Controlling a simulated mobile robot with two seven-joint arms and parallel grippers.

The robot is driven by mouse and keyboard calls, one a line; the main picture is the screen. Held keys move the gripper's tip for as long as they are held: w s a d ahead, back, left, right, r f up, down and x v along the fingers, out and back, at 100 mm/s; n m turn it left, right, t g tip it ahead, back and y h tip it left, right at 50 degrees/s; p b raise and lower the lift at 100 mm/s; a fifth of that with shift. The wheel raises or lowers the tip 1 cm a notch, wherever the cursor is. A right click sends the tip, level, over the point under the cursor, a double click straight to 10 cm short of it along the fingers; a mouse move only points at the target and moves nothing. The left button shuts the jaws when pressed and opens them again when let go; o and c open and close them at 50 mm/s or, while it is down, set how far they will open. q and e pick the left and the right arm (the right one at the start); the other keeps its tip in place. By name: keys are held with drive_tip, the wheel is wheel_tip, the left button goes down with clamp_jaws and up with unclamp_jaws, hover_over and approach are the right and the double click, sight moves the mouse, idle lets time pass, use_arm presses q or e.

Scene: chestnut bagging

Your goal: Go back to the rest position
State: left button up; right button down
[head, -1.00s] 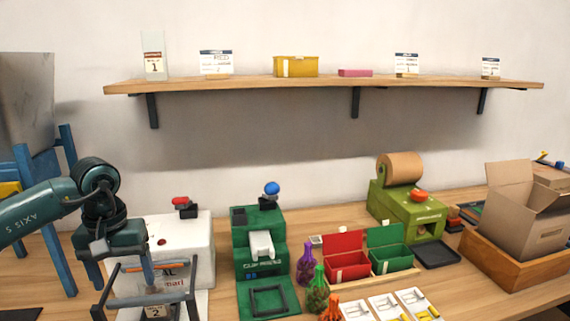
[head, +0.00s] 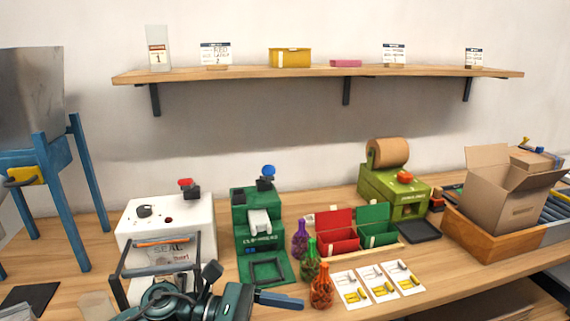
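My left arm comes in low at the bottom, and its dark teal gripper (head: 280,299) points right over the table's front, left of the orange-red bottle. Its blue-grey fingertips look close together, but the view does not show whether they are open or shut. I see nothing held in them. My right gripper is not in view. A clear bag with printed lettering (head: 174,254) stands in a dark frame (head: 125,272) in front of the white sealing machine (head: 190,212). My arm hides the bag's lower part.
A green machine (head: 246,238) stands behind my gripper. Bottles (head: 321,290), picture cards (head: 377,283) and red and green bins (head: 340,228) lie to its right. A cardboard box (head: 512,203) sits in a wooden tray at far right. A shelf (head: 330,74) runs along the wall.

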use_arm(q)
drive_tip(key=w+a+f+n+t+y+p, duration=0.1)
drive_tip(key=a+f+n+t+y, duration=0.15)
drive_tip(key=n+t, duration=1.1)
drive_tip(key=w+a+f+n+t+y+p, duration=0.1)
drive_tip(key=a+f+n+t+y, duration=0.2)
drive_tip(key=n, duration=1.9)
drive_tip(key=s+a+f+n+g+y, duration=0.2)
drive_tip(key=s+a+f+n+y, duration=0.2)
drive_tip(key=s+f+n, duration=0.2)
drive_tip(key=s+a+f+n+g+y, duration=0.2)
drive_tip(key=s+a+f+n+y, duration=0.2)
drive_tip(key=f+n, duration=0.5)
drive_tip(key=shift+s+a+n+p, duration=0.35)
drive_tip(key=shift+s+n, duration=0.6)
drive_tip(key=shift+n, duration=0.1)
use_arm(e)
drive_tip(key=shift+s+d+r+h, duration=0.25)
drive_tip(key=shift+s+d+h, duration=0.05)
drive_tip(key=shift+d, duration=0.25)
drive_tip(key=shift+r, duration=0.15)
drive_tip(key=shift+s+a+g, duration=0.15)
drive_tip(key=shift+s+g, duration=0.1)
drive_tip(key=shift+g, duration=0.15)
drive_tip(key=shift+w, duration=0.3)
